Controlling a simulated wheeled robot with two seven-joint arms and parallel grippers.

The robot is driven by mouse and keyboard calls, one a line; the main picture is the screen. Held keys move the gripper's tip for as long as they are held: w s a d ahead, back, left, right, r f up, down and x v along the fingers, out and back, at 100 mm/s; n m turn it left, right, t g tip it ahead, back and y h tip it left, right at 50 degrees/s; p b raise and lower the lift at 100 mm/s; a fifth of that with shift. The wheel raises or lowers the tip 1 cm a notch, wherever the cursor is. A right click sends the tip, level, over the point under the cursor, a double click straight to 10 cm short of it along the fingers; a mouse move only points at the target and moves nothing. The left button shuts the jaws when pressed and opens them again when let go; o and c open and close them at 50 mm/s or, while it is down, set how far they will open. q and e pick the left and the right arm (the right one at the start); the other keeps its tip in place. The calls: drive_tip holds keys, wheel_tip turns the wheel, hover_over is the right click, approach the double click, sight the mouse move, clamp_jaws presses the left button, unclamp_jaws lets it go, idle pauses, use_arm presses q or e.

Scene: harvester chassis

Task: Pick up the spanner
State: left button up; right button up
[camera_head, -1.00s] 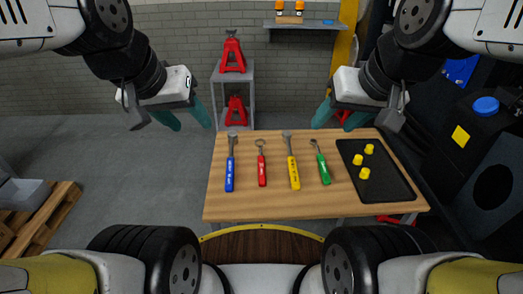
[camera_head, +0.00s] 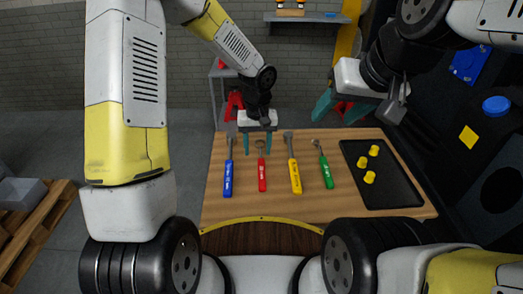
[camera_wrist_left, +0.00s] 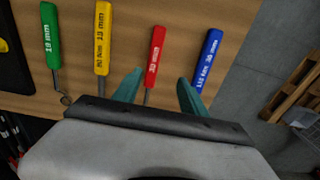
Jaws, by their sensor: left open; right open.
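Four slim tools lie side by side on a wooden table: blue (camera_head: 228,180), red (camera_head: 262,177), yellow (camera_head: 295,178) and green (camera_head: 327,174). The red and green ones look like spanners; I cannot tell which is meant. My left gripper (camera_head: 258,148) is open, above the head end of the red tool. In the left wrist view the red handle (camera_wrist_left: 154,50) lies between the open fingers (camera_wrist_left: 160,85), its head hidden by the gripper. My right gripper (camera_head: 338,108) is open and empty beyond the table's far edge.
A black tray (camera_head: 398,192) with yellow pieces (camera_head: 370,177) is on the table's right side. A grey stand (camera_head: 218,95) with red jacks is behind. A pallet (camera_head: 30,235) with a grey box stands at left. The table's near strip is clear.

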sight(262, 170)
use_arm(q)
drive_tip(key=f, duration=0.3)
drive_tip(key=w+d+f, duration=0.1)
drive_tip(key=f, duration=0.6)
drive_tip(key=shift+w+d+f, duration=0.15)
drive_tip(key=shift+w+f, duration=0.1)
drive_tip(key=shift+c, duration=0.2)
clamp_jaws()
idle(0.9)
